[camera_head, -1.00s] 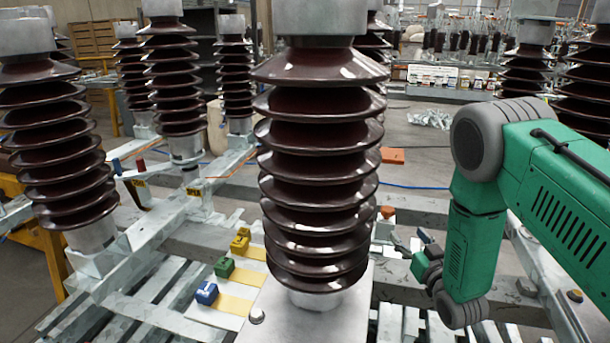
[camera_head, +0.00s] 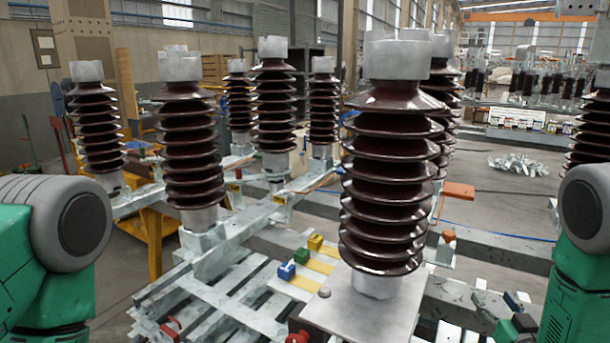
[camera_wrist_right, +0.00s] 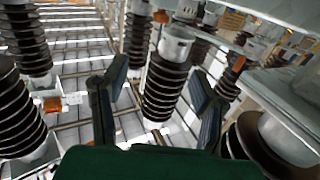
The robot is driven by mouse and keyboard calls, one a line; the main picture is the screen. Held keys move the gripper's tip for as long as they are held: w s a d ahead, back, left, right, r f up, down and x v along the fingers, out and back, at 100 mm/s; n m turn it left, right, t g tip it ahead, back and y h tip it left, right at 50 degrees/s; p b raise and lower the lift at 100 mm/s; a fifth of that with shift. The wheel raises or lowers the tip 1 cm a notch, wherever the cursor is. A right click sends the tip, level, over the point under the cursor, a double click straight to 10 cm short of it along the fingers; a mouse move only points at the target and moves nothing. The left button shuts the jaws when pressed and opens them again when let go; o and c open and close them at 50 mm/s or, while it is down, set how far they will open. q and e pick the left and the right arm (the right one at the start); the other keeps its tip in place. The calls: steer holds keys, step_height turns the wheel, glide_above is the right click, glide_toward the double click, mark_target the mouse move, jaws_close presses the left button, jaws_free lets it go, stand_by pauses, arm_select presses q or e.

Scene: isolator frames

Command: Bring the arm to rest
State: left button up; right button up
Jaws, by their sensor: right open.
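My right arm (camera_head: 580,235) is green with grey joints and hangs down at the right edge of the head view. My right gripper (camera_head: 510,312) is small at the lower right, beyond the near isolator column (camera_head: 385,195), and holds nothing that I can see. In the right wrist view my right gripper (camera_wrist_right: 163,90) has its two dark fingers wide apart. A ribbed brown isolator column (camera_wrist_right: 166,88) shows between them, with no visible contact. My left arm (camera_head: 50,250) shows at the left edge of the head view. Its gripper is out of view.
Several brown isolators stand on the grey metal frame (camera_head: 235,235). Open floor (camera_head: 500,205) shows at the back right.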

steer(key=s+a+f+g+y, duration=0.1)
steer(key=s+a+f+g, duration=0.4)
steer(key=s+f, duration=0.35)
steer(key=s+a+f+g, duration=0.5)
steer(key=s+f, duration=0.2)
steer(key=s, duration=0.2)
steer(key=s+a+n+g, duration=0.1)
steer(key=s+a+g, duration=0.1)
steer(key=s, duration=0.7)
steer(key=s+a+f+g, duration=0.1)
steer(key=s+g, duration=0.4)
steer(key=s, duration=0.5)
steer(key=shift+s+a+f+n+y, duration=0.25)
steer(key=shift+a+n+y, duration=0.15)
steer(key=shift+a, duration=0.2)
steer(key=shift+w, duration=0.2)
